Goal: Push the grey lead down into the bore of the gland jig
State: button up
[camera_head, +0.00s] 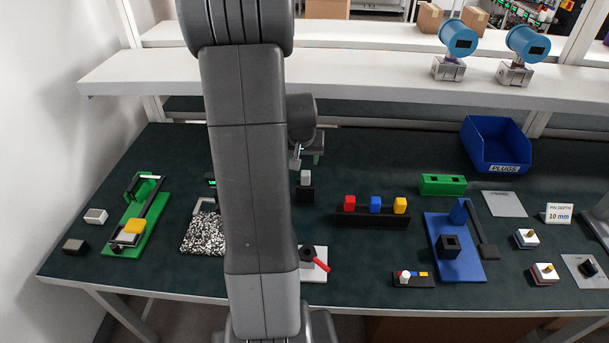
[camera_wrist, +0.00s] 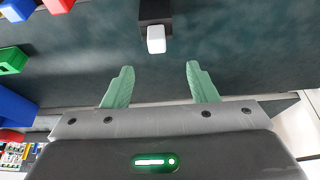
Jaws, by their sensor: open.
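The grey lead (camera_head: 305,177) is a small pale block standing up out of a black block (camera_head: 305,195), which I take to be the gland jig, right of my arm in the head view. In the wrist view the lead (camera_wrist: 156,40) shows as a pale square end against the dark jig (camera_wrist: 154,14). My gripper (camera_wrist: 159,68) is open and empty, its two green fingers apart. The lead lies beyond the fingertips, roughly in line with the gap. In the head view my gripper is mostly hidden behind my arm. How deep the lead sits cannot be told.
A black rack (camera_head: 372,221) with red, blue and yellow blocks stands to the right. Beyond are a green block (camera_head: 442,184), a blue fixture (camera_head: 468,268) and a blue bin (camera_head: 497,148). A white shelf (camera_head: 350,64) runs above the bench's back. A speckled pad (camera_head: 203,236) is partly hidden by my arm.

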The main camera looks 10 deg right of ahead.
aim_at(306, 173)
jog(key=x, duration=0.6)
jog(key=shift+w+d+f, duration=0.1)
jog(key=shift+f, duration=0.25)
jog(key=shift+d+p+x, duration=0.15)
jog(key=shift+p+x, duration=0.4)
jog(key=shift+x, duration=0.8)
jog(key=shift+d+p+x, duration=0.1)
jog(key=shift+p+x, duration=0.4)
jog(key=shift+x, duration=0.85)
jog(key=shift+r, duration=0.1)
